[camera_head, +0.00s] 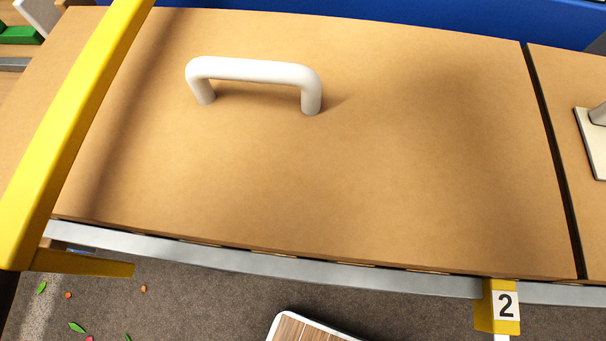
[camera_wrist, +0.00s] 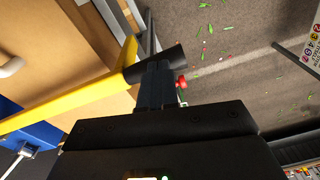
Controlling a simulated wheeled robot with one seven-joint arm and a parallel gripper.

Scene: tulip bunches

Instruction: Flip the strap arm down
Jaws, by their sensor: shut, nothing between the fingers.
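The yellow strap arm (camera_head: 70,125) runs along the left of the head view, raised over the tan board, from the top edge down to the lower left. It also shows in the wrist view (camera_wrist: 80,92), ending in a black grip (camera_wrist: 165,62). My gripper (camera_wrist: 156,75) is shut with nothing between its fingers. Its fingertips are close to the black grip and overlap it in the picture; I cannot tell whether they touch. My gripper is out of the head view.
A white handle (camera_head: 255,70) stands on the tan board (camera_head: 400,150). A grey rail (camera_head: 260,262) with a yellow "2" tag (camera_head: 503,305) runs along the board's front edge. The floor (camera_head: 200,310) has scattered leaf bits. A small red piece (camera_wrist: 181,82) shows beside my fingers.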

